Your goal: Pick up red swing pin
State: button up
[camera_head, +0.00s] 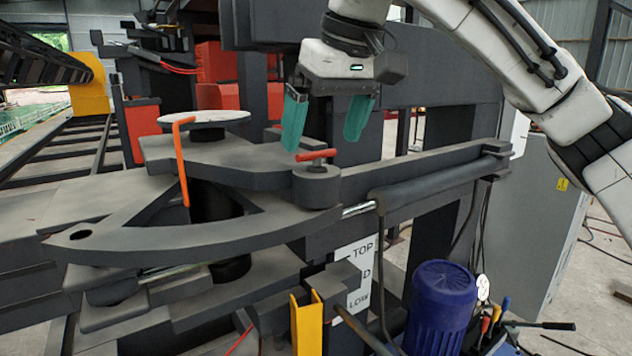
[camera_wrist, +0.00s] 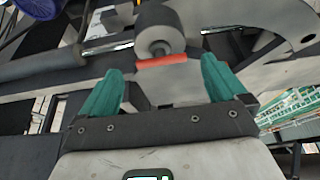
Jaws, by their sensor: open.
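The red swing pin (camera_head: 316,156) shows its short red crossbar handle on top of a dark round boss at the end of the grey swing arm. In the wrist view the red bar (camera_wrist: 161,60) lies crosswise in the gap between my fingertips, in front of the round boss (camera_wrist: 158,30). My gripper (camera_head: 322,142) has two teal fingers and hangs above the pin, pointing down. The fingers are spread apart with nothing between them. I cannot tell whether a fingertip touches the bar. The pin's lower part is hidden inside the boss.
An orange bent rod (camera_head: 182,160) stands upright in the swing arm to the left, near a round pale disc (camera_head: 203,118). A long dark beam (camera_head: 420,172) runs right of the pin. A blue motor (camera_head: 440,305) and a yellow bracket (camera_head: 307,325) stand lower in front.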

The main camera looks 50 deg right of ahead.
aim_at(318, 152)
jog(key=shift+x, duration=1.75)
jog(key=c, duration=1.8)
jog(key=shift+r, duration=0.15)
